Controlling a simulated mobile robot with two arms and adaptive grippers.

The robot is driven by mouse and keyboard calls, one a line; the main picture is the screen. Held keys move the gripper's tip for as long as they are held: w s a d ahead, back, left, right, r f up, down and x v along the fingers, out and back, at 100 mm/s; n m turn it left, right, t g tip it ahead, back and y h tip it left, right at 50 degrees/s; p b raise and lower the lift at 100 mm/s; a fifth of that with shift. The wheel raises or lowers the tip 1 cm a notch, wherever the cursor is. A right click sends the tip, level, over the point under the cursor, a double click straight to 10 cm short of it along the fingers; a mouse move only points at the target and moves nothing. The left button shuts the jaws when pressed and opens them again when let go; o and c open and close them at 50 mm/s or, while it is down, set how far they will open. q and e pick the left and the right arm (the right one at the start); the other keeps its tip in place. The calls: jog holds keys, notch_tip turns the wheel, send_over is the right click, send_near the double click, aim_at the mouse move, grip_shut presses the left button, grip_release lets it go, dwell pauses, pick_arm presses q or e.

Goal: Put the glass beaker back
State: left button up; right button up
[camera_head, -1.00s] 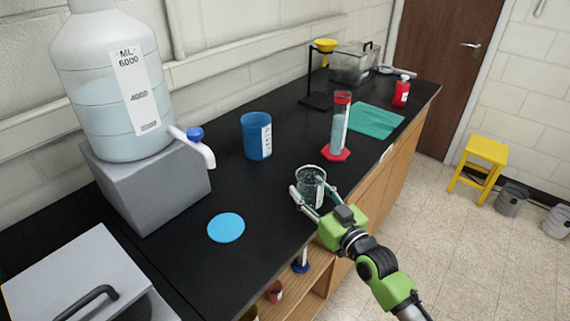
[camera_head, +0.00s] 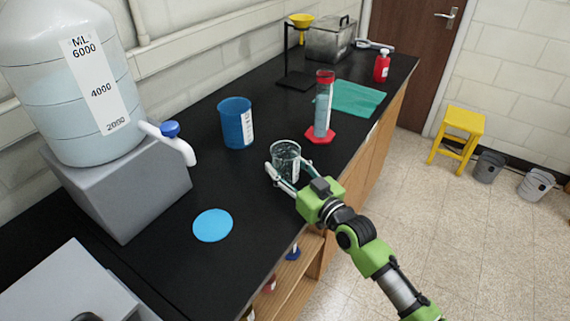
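The clear glass beaker (camera_head: 286,152) is upright over the black counter, near its front edge, between the blue disc (camera_head: 212,225) and the red-based cylinder. My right gripper (camera_head: 289,174), on the green arm coming in from the lower right, has one finger on each side of the beaker and is shut on it. The fingers hide part of the beaker's lower wall. I cannot tell whether its bottom touches the counter. The flat blue disc lies bare on the counter to the lower left of the beaker. My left gripper is out of view.
A blue cup (camera_head: 235,123) stands left of the beaker. A tall cylinder (camera_head: 322,105) with a red base stands close behind it. A large water jug (camera_head: 80,100) with a spigot (camera_head: 170,142) stands on a grey block (camera_head: 125,195). The counter around the disc is clear.

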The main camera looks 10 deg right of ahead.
jog(key=o, duration=1.1)
jog(key=shift+w+a+f, duration=0.1)
jog(key=shift+w, duration=0.05)
jog(key=shift+o, duration=0.7)
jog(key=shift+w+f, duration=0.1)
jog(key=shift+w, duration=0.05)
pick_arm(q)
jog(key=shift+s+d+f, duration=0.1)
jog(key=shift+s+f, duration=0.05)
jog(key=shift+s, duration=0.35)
pick_arm(e)
jog(key=shift+r, duration=0.3)
jog(key=shift+s+f, duration=0.1)
jog(key=shift+s, duration=0.25)
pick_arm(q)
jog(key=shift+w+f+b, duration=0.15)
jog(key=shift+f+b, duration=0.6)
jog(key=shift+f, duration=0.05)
pick_arm(e)
jog(key=v, duration=1.1)
jog(key=shift+s, duration=0.2)
